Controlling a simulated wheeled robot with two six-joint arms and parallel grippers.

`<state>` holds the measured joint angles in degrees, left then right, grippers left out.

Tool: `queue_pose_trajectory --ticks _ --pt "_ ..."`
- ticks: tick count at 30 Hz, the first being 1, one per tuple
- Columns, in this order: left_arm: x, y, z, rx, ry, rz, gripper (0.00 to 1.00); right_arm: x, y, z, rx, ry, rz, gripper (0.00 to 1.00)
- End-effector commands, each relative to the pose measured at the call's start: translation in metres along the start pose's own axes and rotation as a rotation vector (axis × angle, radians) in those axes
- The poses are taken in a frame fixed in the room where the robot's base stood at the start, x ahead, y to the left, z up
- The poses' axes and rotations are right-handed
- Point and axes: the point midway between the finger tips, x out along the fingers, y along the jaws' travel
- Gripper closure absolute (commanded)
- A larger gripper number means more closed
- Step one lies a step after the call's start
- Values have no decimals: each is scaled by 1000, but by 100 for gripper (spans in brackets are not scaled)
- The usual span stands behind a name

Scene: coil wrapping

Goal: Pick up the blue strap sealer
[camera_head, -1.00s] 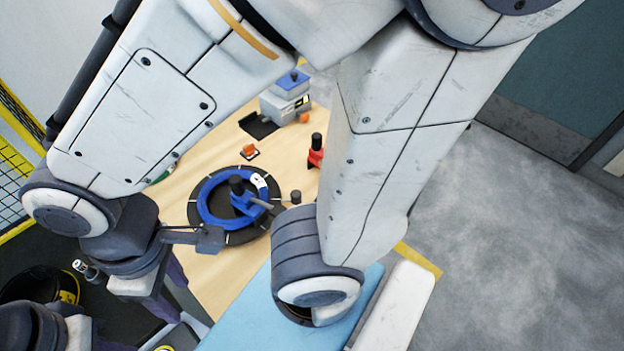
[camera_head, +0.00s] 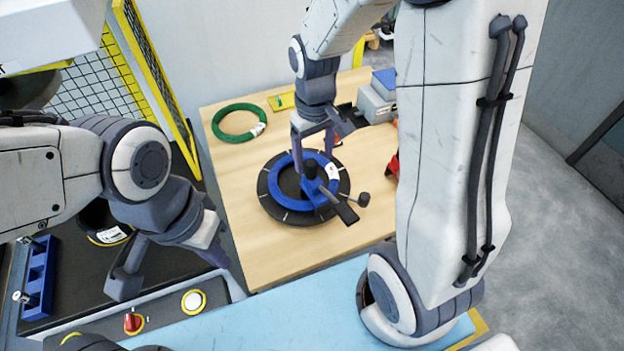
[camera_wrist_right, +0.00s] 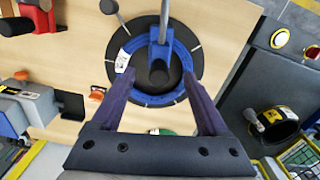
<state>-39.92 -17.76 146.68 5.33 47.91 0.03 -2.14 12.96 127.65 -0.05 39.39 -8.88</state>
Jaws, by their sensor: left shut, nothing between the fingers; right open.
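The blue strap sealer (camera_head: 323,193) looks to be the blue tool with a black knob and grey lever on the round black turntable (camera_head: 268,208), at the blue coil (camera_head: 280,180). In the right wrist view the blue tool (camera_wrist_right: 150,50) lies just beyond my fingertips, lever pointing up the picture. My right gripper (camera_head: 312,158) is over the back of the turntable, open and empty; its fingers (camera_wrist_right: 155,88) are spread toward the tool. They partly hide the coil. My left gripper (camera_head: 217,258) is shut and empty, left of the wooden table, away from the sealer.
A green coil (camera_head: 238,138) lies at the table's back left. A grey box with a blue top (camera_head: 378,98) stands at the back right. A red tool (camera_head: 393,165) is partly hidden by my right arm. A yellow mesh fence (camera_head: 150,60) stands at left.

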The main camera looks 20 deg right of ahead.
Motion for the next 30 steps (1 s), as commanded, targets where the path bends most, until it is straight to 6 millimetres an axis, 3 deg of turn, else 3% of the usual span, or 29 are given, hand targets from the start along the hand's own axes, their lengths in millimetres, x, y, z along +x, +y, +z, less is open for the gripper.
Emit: queue_pose_trajectory --ticks 4,13,21,30 --pt "-2 0 0 0 0 0 100 24 0 2 -1 -7 -1 22" --pt "-8 1 0 0 0 0 100 49 0 2 0 -5 -1 22" --pt "-15 1 -1 -1 0 0 100 84 1 2 0 -4 -1 22" --pt "-15 1 -1 -1 0 0 100 90 1 2 1 0 0 22"
